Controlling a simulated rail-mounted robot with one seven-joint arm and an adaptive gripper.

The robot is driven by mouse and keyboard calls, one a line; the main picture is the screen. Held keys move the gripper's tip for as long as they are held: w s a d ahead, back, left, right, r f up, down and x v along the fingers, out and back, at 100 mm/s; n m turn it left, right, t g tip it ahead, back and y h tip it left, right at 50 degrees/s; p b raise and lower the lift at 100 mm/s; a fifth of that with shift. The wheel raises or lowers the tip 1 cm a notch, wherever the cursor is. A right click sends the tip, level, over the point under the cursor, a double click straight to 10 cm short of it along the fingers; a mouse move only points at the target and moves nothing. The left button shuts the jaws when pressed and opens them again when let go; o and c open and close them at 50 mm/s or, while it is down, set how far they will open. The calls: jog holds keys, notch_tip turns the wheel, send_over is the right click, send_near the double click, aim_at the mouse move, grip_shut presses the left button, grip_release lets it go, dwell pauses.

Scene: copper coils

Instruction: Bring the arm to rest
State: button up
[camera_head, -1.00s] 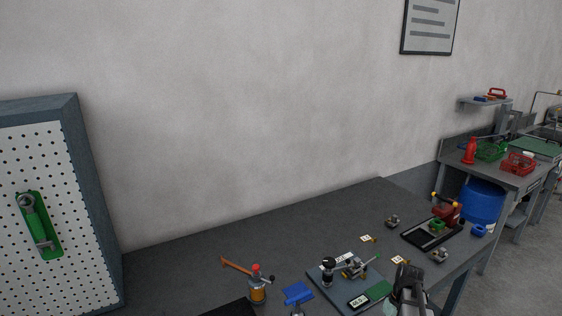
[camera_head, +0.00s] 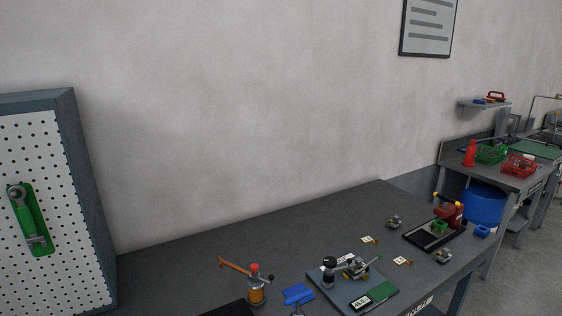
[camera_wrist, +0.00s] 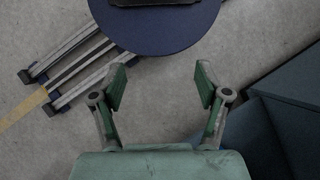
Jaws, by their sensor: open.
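My gripper (camera_wrist: 160,88) shows in the wrist view with its two green-padded fingers spread apart and nothing between them. It hangs over the grey floor (camera_wrist: 180,115), just short of a dark blue round disc (camera_wrist: 155,40) at the top of that view. In the head view my gripper is out of sight.
The bench holds a plate with a small device (camera_head: 352,283), an orange-handled tool (camera_head: 256,285), a blue piece (camera_head: 298,294) and a black tray (camera_head: 434,234). A pegboard (camera_head: 60,200) stands at left. Dark blue box shapes (camera_wrist: 290,110) lie right in the wrist view.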

jog(key=shift+h, duration=0.3)
jog(key=s, duration=0.3)
jog(key=s+f, duration=0.1)
jog(key=shift+s+a, duration=0.2)
jog(key=shift+a, duration=0.05)
dwell(1.0)
